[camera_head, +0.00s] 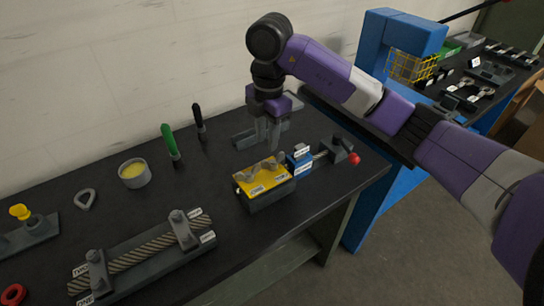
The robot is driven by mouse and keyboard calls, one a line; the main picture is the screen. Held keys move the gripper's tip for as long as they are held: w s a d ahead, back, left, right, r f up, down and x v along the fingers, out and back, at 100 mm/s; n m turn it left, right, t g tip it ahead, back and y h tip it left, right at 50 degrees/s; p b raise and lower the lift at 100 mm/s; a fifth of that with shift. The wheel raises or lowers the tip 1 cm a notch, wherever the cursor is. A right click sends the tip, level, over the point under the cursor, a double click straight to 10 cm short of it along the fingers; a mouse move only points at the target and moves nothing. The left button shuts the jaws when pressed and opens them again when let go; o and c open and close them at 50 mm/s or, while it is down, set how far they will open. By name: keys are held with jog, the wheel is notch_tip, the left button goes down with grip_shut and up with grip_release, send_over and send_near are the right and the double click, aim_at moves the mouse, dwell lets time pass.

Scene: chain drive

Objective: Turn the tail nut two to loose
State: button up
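I cannot tell for sure which part is tail nut two; the small labels are too small to read. A dark block with a yellow top (262,181) carries a grey shaped piece and small white labels. A small blue block (291,161) with white labels stands right of it, joined by thin rods to a grey bracket (341,150) with a red knob (354,158). My gripper (268,146) points down just behind the yellow-topped block, its tips near the grey piece. Whether it touches anything, and how wide its fingers are, is unclear. I see nothing held.
A thick rope (145,250) lies through two grey clamps with labels at the front left. A round tin (134,174), a green-handled tool (171,145), a black-handled tool (199,124) and a metal ring (86,199) stand behind. A blue frame (375,50) rises at right.

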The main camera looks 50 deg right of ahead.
aim_at(270, 158)
jog(key=shift+s+d+m, duration=0.1)
jog(key=shift+s+m, duration=0.35)
jog(key=shift+m, duration=0.25)
jog(key=shift+f, duration=3.9)
jog(key=shift+c, duration=0.4)
grip_shut()
